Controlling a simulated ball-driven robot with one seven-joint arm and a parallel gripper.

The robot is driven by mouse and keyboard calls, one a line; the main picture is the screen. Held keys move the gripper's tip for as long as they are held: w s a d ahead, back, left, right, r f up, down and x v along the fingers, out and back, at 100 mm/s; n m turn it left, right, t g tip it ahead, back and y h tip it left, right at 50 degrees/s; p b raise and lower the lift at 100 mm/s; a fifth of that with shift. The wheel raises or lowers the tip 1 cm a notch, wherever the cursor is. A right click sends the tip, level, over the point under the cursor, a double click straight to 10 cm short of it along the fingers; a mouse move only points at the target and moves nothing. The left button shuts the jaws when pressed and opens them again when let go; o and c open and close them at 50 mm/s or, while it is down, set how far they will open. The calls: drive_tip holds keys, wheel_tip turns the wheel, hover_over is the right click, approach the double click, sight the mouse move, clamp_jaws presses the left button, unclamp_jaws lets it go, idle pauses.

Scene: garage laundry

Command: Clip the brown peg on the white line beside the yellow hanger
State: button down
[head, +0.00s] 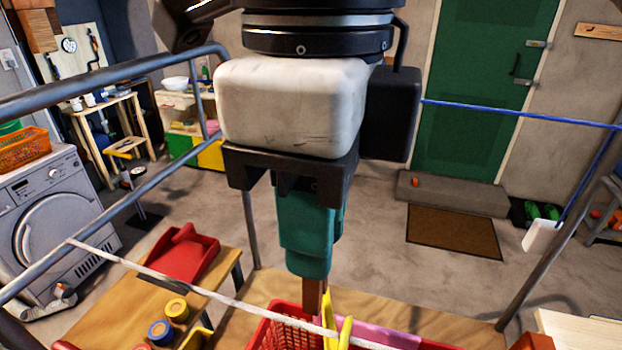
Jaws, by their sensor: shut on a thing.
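My gripper (309,272), with teal fingers, points down in the middle of the head view and is shut on the brown peg (312,297). Only the peg's lower part shows below the fingertips. The white line (190,284) runs slanting from the left rail down to the lower right. The peg's lower end is close to the line in the picture; I cannot tell whether they touch. A yellow piece (335,322), which looks like the yellow hanger, is at the line just right of the peg. Its lower part is cut off by the frame edge.
A red basket (285,334) with something pink (375,334) stands on a wooden table below. A red tray (183,252) and several round tubs (177,309) are on the table at left. Grey metal rails (120,72) cross the left side. A blue line (510,113) runs at right.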

sight(316, 296)
drive_tip(key=shift+f+b, duration=2.95)
drive_tip(key=shift+f, duration=0.95)
drive_tip(key=c, duration=0.9)
unclamp_jaws()
drive_tip(key=shift+r, duration=0.15)
drive_tip(key=shift+r, duration=0.1)
wheel_tip(316, 296, up, 11)
drive_tip(key=shift+s+f+b, duration=0.1)
drive_tip(key=shift+f+b, duration=0.1)
drive_tip(key=shift+b, duration=0.15)
